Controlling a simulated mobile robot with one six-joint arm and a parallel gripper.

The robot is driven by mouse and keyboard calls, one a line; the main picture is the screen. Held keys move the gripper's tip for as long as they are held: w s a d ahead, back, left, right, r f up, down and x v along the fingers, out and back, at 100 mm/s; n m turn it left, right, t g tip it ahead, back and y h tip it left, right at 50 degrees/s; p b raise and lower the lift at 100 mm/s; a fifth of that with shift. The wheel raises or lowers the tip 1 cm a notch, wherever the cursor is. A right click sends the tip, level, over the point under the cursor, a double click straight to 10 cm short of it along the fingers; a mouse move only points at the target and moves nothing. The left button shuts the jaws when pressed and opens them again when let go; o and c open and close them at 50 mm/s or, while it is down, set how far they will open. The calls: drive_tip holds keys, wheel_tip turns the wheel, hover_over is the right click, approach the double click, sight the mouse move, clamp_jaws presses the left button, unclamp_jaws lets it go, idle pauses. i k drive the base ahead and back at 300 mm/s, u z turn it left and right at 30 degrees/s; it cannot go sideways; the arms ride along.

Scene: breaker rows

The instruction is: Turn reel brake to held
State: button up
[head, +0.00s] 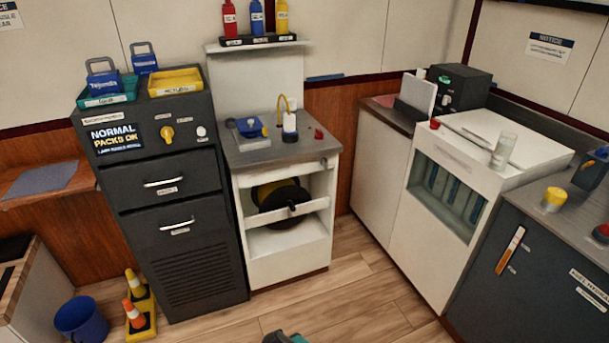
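A dark reel with a yellow rim (279,196) sits in the open front of a white cabinet (289,270). A white bar (308,206) crosses in front of it, with a small black knob or handle (292,207) near its middle. A small red knob (319,134) is on the grey counter above. I cannot tell which of these is the reel brake, and no held mark is readable. A small dark and teal piece at the bottom edge looks like part of my arm; my gripper's fingers do not show.
A dark cabinet (180,245) with drawers and a yellow knob (167,134) stands left of the reel cabinet. Orange cones (135,300) and a blue bucket (83,318) stand at lower left. White and dark units line the right. The wooden floor (345,290) between is clear.

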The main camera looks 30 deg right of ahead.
sight(325, 162)
drive_tip(key=z, duration=0.6)
drive_tip(key=k, duration=0.95)
drive_tip(key=u, duration=0.05)
drive_tip(key=i, duration=0.9)
